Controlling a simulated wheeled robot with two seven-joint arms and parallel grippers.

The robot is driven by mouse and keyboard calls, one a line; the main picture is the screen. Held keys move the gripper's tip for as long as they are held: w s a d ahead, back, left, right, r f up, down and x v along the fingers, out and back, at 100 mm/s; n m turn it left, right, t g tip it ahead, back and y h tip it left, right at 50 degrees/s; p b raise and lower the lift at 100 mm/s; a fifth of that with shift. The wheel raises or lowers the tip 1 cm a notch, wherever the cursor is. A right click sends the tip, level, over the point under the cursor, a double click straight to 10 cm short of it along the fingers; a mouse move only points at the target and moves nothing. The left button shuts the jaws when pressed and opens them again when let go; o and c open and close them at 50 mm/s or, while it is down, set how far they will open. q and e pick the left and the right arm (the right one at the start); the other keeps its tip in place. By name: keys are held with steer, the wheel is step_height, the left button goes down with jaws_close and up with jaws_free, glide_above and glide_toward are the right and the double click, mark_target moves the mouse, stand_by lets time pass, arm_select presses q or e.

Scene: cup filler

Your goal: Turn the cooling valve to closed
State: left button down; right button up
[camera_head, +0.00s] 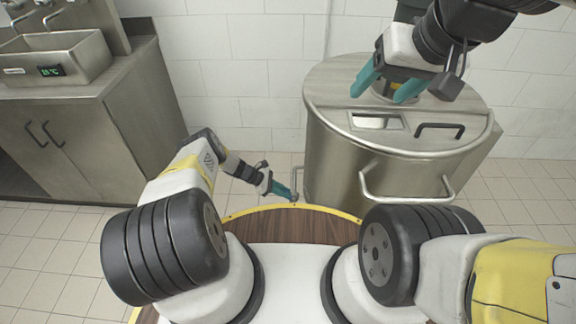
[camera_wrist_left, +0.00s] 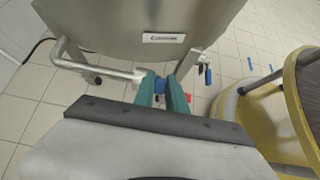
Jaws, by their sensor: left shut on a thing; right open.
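My left gripper (camera_head: 284,190) is low beside the front left of the steel tank (camera_head: 335,165), at a metal pipe (camera_head: 297,180). In the left wrist view its teal fingers (camera_wrist_left: 164,95) are shut on a blue valve handle (camera_wrist_left: 160,85) at the end of the pipe (camera_wrist_left: 85,64). The fingers hide part of the handle, so its exact angle is hard to tell. A label (camera_wrist_left: 163,38) on the tank sits above it; its text is too small to read surely. My right gripper (camera_head: 388,88) is open above the tank lid (camera_head: 335,92), near its hatch window.
A second blue handle (camera_wrist_left: 207,75) hangs to the right of my left fingers. A bent lid handle (camera_head: 440,128) and a front rail (camera_head: 405,197) stick out from the tank. A steel sink counter (camera_head: 75,110) stands at the left. Tiled floor lies between.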

arm_select(q)
steer(key=shift+a+f+h, duration=0.2)
steer(key=shift+a+h, duration=0.1)
steer(key=shift+h, duration=0.1)
steer(key=shift+a, duration=0.15)
stand_by(0.4)
steer(key=c, duration=1.4)
jaws_free()
steer(key=shift+o, duration=0.2)
steer(key=v, duration=0.7)
steer(key=shift+a, duration=0.4)
